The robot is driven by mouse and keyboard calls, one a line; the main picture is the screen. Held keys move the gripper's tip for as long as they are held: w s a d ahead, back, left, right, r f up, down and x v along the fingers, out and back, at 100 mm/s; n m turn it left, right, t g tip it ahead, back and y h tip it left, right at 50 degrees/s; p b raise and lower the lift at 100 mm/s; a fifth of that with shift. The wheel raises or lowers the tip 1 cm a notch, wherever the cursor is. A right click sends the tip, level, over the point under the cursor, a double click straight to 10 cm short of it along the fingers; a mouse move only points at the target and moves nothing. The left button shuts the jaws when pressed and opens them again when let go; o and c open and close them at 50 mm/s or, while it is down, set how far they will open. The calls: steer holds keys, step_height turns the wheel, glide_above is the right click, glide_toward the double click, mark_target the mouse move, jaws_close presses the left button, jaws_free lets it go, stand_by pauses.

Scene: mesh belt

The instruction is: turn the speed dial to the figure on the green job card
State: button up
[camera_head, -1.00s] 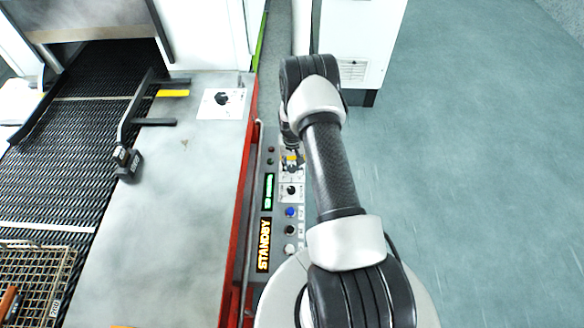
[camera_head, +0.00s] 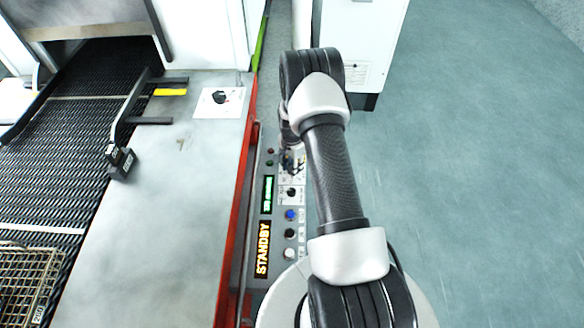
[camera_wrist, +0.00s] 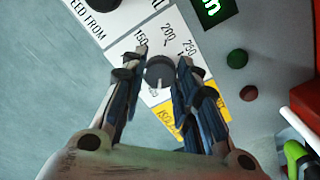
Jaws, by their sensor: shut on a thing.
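The speed dial (camera_wrist: 159,72) is a black round knob on a white plate with figures 150, 200 and 250 (camera_wrist: 186,62) along its edge, in the wrist view. My gripper (camera_wrist: 160,78) has its two dark fingers on either side of the knob, shut on it. A pale mark shows on the knob's lower side; I cannot tell its exact reading. In the head view my gripper (camera_head: 289,162) is at the far part of the control panel and hides most of this dial. I cannot make out a green job card with a legible figure in either view.
The panel also carries a second dial (camera_head: 291,192), a green display (camera_head: 267,193), an amber STANDBY display (camera_head: 262,249) and a blue button (camera_head: 290,214). Clear floor lies at right.

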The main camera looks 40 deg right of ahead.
steer(key=shift+m, duration=1.1)
steer(key=o, duration=1.1)
steer(key=shift+c, duration=0.2)
step_height(320, 180, up, 12)
